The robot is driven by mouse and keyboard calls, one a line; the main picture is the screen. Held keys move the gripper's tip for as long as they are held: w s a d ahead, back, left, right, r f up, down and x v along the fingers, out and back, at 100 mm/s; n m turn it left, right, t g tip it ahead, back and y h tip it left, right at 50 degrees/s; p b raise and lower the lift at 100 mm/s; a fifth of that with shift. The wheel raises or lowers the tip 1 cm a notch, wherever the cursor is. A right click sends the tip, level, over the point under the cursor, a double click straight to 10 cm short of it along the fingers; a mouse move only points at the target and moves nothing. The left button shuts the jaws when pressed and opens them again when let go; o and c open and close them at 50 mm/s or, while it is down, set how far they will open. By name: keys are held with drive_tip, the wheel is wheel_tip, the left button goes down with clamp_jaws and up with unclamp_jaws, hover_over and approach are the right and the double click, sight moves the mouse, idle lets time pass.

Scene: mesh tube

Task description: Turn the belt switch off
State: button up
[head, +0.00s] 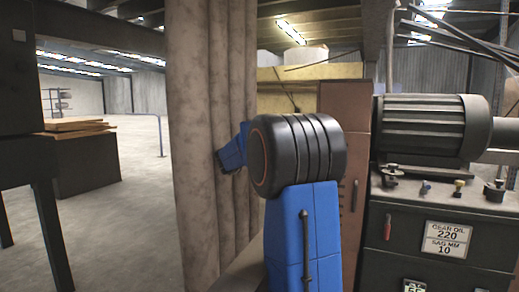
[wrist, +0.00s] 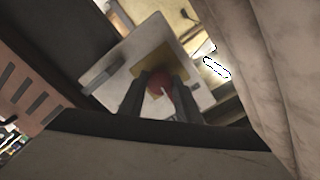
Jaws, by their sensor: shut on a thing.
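The belt switch shows in the wrist view as a tilted pale grey box (wrist: 198,90) with a yellow plate (wrist: 182,52) and a round red knob (wrist: 160,84). A pale grey bar sticks out at the box's left side. My gripper (wrist: 162,76) has its two dark fingers on either side of the red knob and is shut on it. The knob's lower part and the fingers' exact contact are in shadow. In the head view, my blue and black arm reaches away, and the gripper and switch do not show there.
A wide pale ribbed pillar (head: 210,150) stands just left of and behind my arm, and it also fills the right of the wrist view (wrist: 270,70). A dark machine cabinet (head: 440,240) with a motor (head: 430,125) stands right. Open floor (head: 140,200) lies left.

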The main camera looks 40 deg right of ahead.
drive_tip(key=shift+f+n, duration=0.1)
drive_tip(key=shift+n, duration=0.5)
drive_tip(key=o, duration=1.1)
drive_tip(key=shift+c, duration=0.2)
drive_tip(key=shift+a, duration=0.15)
drive_tip(key=v, duration=1.7)
drive_tip(key=shift+a, duration=0.1)
